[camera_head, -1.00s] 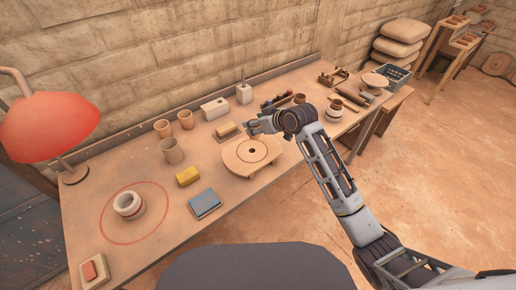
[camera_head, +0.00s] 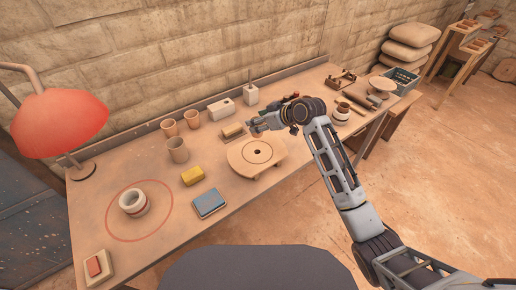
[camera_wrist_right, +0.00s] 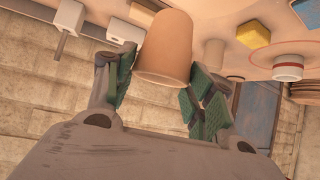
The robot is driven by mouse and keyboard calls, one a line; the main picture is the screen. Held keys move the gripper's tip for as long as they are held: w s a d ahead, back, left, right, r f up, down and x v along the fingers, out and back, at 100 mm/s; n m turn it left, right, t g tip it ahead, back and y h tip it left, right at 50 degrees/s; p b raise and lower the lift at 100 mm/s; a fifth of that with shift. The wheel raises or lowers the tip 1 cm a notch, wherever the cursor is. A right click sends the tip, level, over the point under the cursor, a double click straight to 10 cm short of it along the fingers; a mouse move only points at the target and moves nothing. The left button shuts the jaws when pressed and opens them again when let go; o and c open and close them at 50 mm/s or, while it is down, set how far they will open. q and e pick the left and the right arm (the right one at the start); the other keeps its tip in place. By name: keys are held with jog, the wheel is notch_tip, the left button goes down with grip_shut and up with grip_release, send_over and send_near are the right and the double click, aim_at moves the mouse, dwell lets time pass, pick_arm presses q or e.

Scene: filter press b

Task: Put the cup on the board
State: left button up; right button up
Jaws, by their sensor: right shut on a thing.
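A tan clay cup (camera_wrist_right: 166,48) is between the green-padded fingers of my right gripper (camera_wrist_right: 160,88), which is shut on it. In the head view my right gripper (camera_head: 257,125) is above the bench, by the back edge of a round wooden board (camera_head: 268,159). The held cup cannot be made out clearly there. The round board has a dark centre hole and a ring mark, and its top looks empty. Three other clay cups stand to its left: two at the back (camera_head: 169,128) (camera_head: 192,119) and one nearer (camera_head: 178,151). My left gripper is not in view.
A yellow block (camera_head: 192,176) and a blue block (camera_head: 209,203) lie left of the board. A banded pot (camera_head: 133,202) stands inside a red ring. A small block on a slab (camera_head: 232,131) and white boxes (camera_head: 221,107) are behind. A red lamp (camera_head: 60,122) overhangs the left.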

aim_at(262, 133)
jog(key=shift+f, duration=2.95)
jog(key=shift+f, duration=1.85)
jog(key=shift+f, duration=0.2)
jog(key=o, duration=1.1)
jog(key=shift+c, duration=0.2)
jog(key=shift+r, duration=0.2)
jog(key=v, duration=1.2)
